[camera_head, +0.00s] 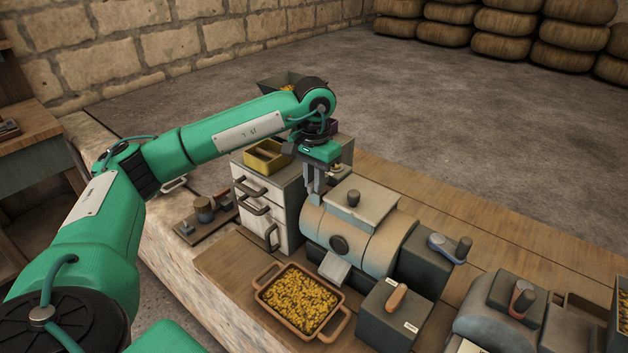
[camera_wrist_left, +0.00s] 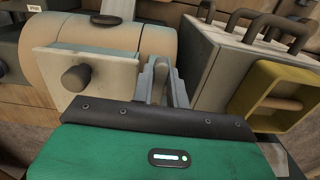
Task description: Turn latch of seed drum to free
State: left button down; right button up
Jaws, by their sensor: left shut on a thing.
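My left gripper (camera_head: 312,192) points down at the drum's left end. Its fingers (camera_wrist_left: 160,85) stand close together beside the lid's edge, shut on a small part there, which appears to be the latch. My right gripper is out of view.
A white drawer cabinet (camera_head: 283,199) with a yellow tray (camera_head: 264,158) stands close left of the drum. A pan of yellow seeds (camera_head: 262,295) and a dark box with an orange handle (camera_head: 393,318) are in front.

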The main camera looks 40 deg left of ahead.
pick_arm(q)
jog(key=shift+r, duration=0.1)
jog(key=c, duration=1.4)
grip_release()
